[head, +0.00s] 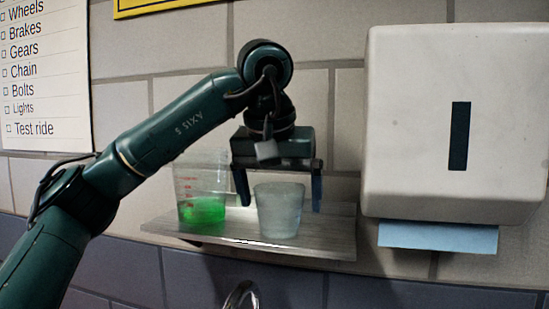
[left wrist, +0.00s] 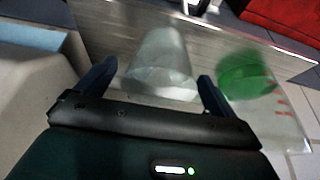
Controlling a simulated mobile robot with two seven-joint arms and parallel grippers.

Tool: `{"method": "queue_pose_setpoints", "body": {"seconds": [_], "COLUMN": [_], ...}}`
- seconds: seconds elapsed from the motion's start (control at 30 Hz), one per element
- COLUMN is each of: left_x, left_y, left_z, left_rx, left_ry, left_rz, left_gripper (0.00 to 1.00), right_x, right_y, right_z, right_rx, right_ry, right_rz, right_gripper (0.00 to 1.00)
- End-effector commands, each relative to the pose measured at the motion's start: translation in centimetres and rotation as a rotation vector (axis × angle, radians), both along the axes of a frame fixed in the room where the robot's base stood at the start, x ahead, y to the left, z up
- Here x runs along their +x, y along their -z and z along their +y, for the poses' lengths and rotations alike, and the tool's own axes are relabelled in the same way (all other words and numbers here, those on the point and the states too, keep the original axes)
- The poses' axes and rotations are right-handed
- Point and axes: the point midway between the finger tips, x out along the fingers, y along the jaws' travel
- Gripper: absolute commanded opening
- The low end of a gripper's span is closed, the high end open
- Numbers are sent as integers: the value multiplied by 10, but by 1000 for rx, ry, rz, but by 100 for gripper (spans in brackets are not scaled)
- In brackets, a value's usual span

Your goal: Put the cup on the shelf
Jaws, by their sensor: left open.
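The cup (head: 279,212) is pale, frosted and see-through. It stands upright on the grey wooden shelf (head: 335,238), near the middle of its front part. My left gripper (head: 279,194) is open above the cup, with one finger to each side and a visible gap at both sides. In the left wrist view the cup (left wrist: 160,62) lies between the spread fingers of the left gripper (left wrist: 158,72), with the shelf (left wrist: 110,22) beyond. The cup shows no clear contact with either finger. My right gripper is in neither view.
A clear measuring beaker (head: 202,190) with green liquid and red marks stands on the shelf left of the cup, close to the left finger. A white towel dispenser (head: 415,130) with blue paper (head: 438,237) hangs to the right. A tap (head: 238,294) shows below the shelf.

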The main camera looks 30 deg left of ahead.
Motion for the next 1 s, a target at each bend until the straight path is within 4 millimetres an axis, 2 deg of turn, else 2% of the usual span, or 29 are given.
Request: {"method": "queue_pose_setpoints", "body": {"seconds": [0.2,0.5,0.7,1.0], "left_x": [-16,-35,-40,-41], "left_y": [-41,-86,-101,-102], "left_z": [-3,-8,-10,-10], "left_rx": [1,-1,0,-1], "left_ry": [-1,-2,-1,-1], "left_rz": [-9,-6,-2,-1], "left_gripper": [94,94,94,94], "right_x": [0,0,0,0], "right_y": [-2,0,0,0], "right_z": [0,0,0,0], "right_rx": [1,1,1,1], "right_ry": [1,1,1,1], "right_rz": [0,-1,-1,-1], "right_gripper": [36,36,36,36]}}
